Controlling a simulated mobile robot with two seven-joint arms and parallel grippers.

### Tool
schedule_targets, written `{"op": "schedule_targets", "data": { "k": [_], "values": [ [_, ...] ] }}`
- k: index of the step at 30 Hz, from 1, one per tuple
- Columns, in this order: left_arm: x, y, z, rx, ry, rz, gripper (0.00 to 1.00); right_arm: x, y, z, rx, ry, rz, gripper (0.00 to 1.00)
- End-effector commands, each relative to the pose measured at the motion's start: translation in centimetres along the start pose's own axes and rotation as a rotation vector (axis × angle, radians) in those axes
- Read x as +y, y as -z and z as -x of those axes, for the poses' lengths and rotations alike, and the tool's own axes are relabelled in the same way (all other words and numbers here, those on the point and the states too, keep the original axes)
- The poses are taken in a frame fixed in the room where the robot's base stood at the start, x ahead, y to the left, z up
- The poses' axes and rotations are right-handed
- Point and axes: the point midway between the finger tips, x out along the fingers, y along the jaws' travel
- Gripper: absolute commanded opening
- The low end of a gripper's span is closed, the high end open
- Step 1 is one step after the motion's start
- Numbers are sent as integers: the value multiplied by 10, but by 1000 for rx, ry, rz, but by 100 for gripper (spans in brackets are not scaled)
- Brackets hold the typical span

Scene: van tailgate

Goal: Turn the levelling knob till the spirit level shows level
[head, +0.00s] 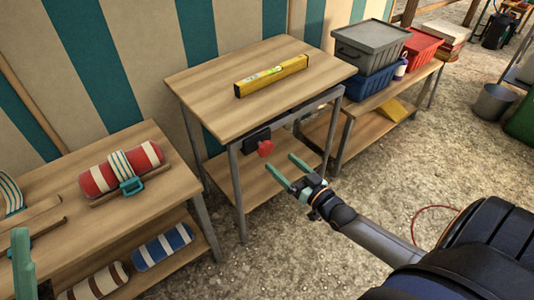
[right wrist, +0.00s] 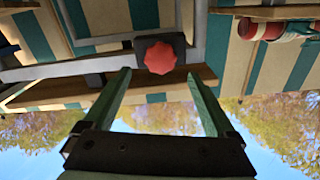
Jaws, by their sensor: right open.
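A yellow spirit level (head: 271,75) lies on the top of the middle wooden table (head: 215,90). Its bubble is too small to read. The red levelling knob (head: 265,148) sits on a dark block under the table's front edge. My right gripper (head: 279,161) is open just in front of the knob, its green fingers pointing at it. In the right wrist view the lobed knob (right wrist: 160,58) shows just beyond and between the open fingertips (right wrist: 159,74); I see no grip on it. One green finger of my left gripper (head: 22,262) shows at the lower left edge.
A left bench (head: 90,215) holds a red-and-white roll (head: 100,178), with a blue-striped roll (head: 163,245) on its lower shelf. A right bench carries a grey crate (head: 370,45), a blue crate (head: 370,85) and a red crate (head: 420,45). Gravel ground in front is open.

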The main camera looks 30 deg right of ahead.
Motion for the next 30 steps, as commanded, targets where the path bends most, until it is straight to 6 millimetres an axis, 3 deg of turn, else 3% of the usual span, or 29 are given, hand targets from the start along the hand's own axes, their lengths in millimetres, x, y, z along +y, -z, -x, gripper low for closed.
{"op": "schedule_targets", "data": {
  "k": [6, 13, 26, 30],
  "values": [
    [7, -11, 11, -4, -1, 22, 50, 0, -3, -41, 2, 0, -1, 91],
    [10, -17, 17, -7, -2, 37, 50, 0, -2, -69, 1, 0, 0, 91],
    [11, -18, 18, -8, -1, 45, 50, 0, -1, -78, -3, 0, -1, 91],
    [11, -18, 17, -8, -1, 46, 50, 0, -1, -77, -2, 0, -1, 77]
  ]
}}
